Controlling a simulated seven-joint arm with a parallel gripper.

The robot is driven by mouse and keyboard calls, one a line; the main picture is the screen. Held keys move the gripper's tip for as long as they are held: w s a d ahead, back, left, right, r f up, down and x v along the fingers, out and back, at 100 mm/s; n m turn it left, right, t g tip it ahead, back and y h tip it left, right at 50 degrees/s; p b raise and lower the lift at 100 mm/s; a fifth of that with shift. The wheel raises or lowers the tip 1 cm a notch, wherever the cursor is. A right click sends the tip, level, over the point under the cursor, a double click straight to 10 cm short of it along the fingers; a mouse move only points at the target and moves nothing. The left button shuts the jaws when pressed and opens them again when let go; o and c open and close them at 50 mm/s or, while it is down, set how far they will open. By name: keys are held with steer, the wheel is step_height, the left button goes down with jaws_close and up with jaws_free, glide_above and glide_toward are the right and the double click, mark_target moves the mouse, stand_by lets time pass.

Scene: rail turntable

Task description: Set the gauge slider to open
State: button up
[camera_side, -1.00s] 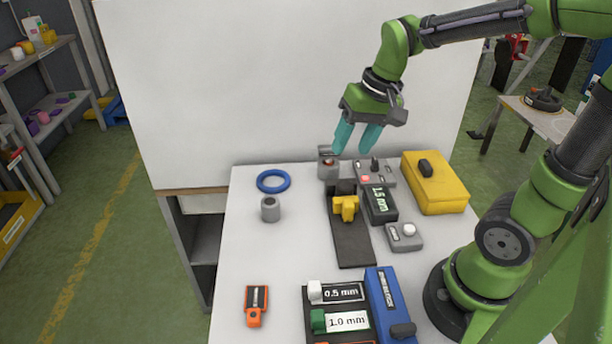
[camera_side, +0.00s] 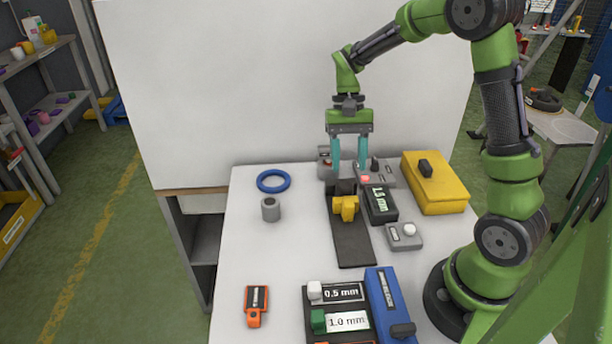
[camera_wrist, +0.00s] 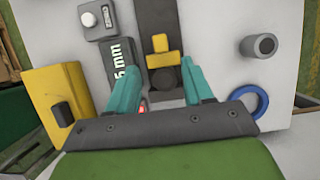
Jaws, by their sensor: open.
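The gauge is a dark rail (camera_side: 352,245) on the white table with a yellow slider (camera_side: 345,207) near its far end. A dark block (camera_side: 345,187) sits just behind the slider. A dark display (camera_side: 380,203) beside the rail reads "1.5 mm". My gripper (camera_side: 348,167) points down over the far end of the rail, behind the slider.
A grey box with a red light (camera_side: 376,172) stands near the right finger. A yellow case (camera_side: 434,182), a grey button box (camera_side: 404,236), a blue ring (camera_side: 273,181), a grey cylinder (camera_side: 270,209), an orange tool (camera_side: 256,305) and a blue box (camera_side: 388,305) surround the rail. The table's left middle is clear.

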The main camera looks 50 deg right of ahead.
mark_target(349, 202)
steer(key=x, duration=1.1)
jaws_close()
